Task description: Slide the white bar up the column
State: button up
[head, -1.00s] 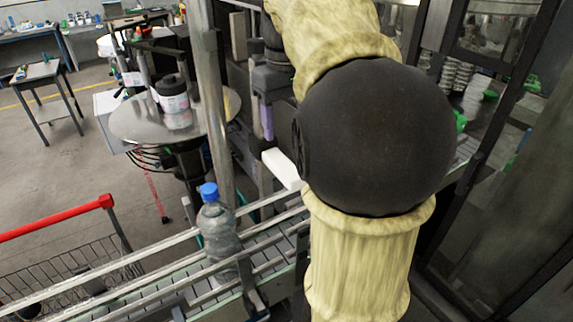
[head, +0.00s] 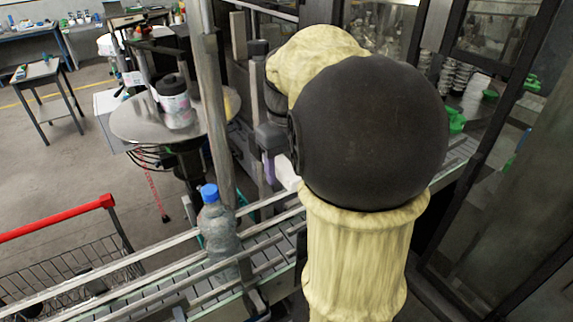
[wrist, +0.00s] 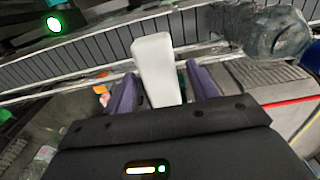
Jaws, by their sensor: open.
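The white bar (head: 287,174) shows only in part in the head view, beside the black ball of my arm. In the wrist view the white bar (wrist: 157,68) points away, and its near end is between the two purple fingers of my gripper (wrist: 160,72). The fingers are open, one on each side, with a visible gap on the left; I cannot tell whether the right one touches. In the head view my gripper (head: 268,168) is mostly hidden by my arm. A tall metal column (head: 211,95) stands left of it; the bar's mounting is hidden.
A conveyor with metal rails (head: 170,275) runs below, carrying a clear bottle with a blue cap (head: 216,222). The bottle also shows in the wrist view (wrist: 262,30). A round table (head: 130,125) with a labelled jar (head: 174,98) is at left. A dark frame (head: 490,130) stands right.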

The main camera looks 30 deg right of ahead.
grip_shut()
notch_tip(320, 180, up, 14)
jog(key=p, duration=1)
jog(key=shift+r+p, duration=0.15)
jog(key=shift+p, duration=0.25)
grip_release()
notch_tip(320, 180, up, 17)
jog(key=shift+b, duration=0.4)
